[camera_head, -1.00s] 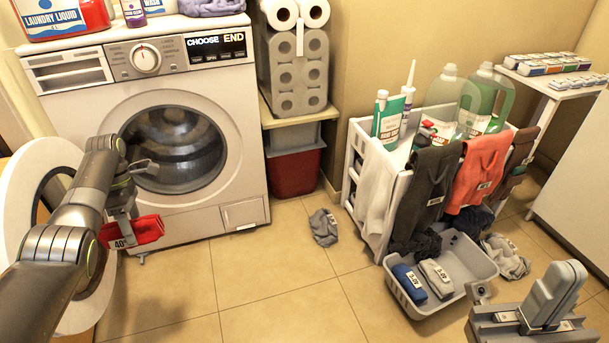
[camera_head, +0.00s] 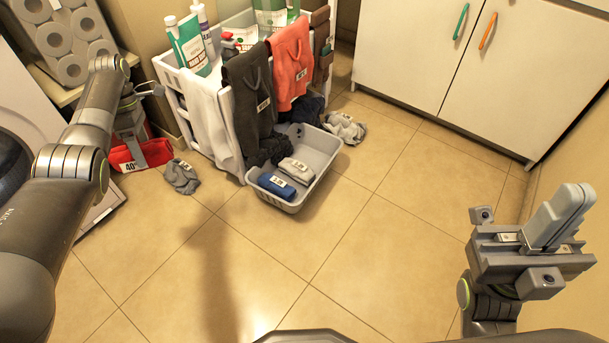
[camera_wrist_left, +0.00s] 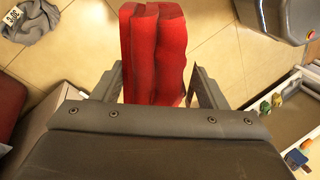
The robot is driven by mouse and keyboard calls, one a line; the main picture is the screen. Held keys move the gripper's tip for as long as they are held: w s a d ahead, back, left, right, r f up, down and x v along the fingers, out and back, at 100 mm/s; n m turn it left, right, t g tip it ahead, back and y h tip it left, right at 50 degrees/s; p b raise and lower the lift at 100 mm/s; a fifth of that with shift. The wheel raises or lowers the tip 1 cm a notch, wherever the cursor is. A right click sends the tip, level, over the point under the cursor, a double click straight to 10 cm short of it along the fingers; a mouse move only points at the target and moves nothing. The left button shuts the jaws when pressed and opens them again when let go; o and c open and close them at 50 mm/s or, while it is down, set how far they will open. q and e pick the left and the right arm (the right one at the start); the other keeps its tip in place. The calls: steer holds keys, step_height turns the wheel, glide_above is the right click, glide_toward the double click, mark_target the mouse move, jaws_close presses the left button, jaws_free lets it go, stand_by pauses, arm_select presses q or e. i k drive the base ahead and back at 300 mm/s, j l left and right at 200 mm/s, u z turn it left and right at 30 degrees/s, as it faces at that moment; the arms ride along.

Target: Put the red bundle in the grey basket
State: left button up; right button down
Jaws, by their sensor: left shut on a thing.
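The red bundle (camera_head: 155,153), with a white "40" tag, is held in my left gripper (camera_head: 133,140) at the left of the head view. In the left wrist view the folded red bundle (camera_wrist_left: 152,55) sits between the two fingers of the left gripper (camera_wrist_left: 155,88). The grey basket (camera_head: 325,160) stands on the floor to the right of the bundle, in front of the white rack. A blue bundle (camera_head: 277,186) and a light grey bundle (camera_head: 297,171) lie in it. My right gripper (camera_head: 545,235) is at the far right, its finger gap hidden.
The white rack (camera_head: 205,105) carries bottles and hanging cloths, some close over the basket's back edge. Grey cloths lie on the floor left (camera_head: 181,177) and right (camera_head: 345,127) of the basket. The tiled floor (camera_head: 370,240) in front is clear. A white cabinet (camera_head: 440,70) stands behind.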

mark_target(307, 162)
steer(key=i+z, duration=0.15)
steer(key=z, duration=0.25)
steer(key=i+z, duration=0.15)
steer(key=z, duration=0.2)
steer(key=i+j+z, duration=0.15)
steer(key=z, duration=0.25)
steer(key=i+j, duration=0.4)
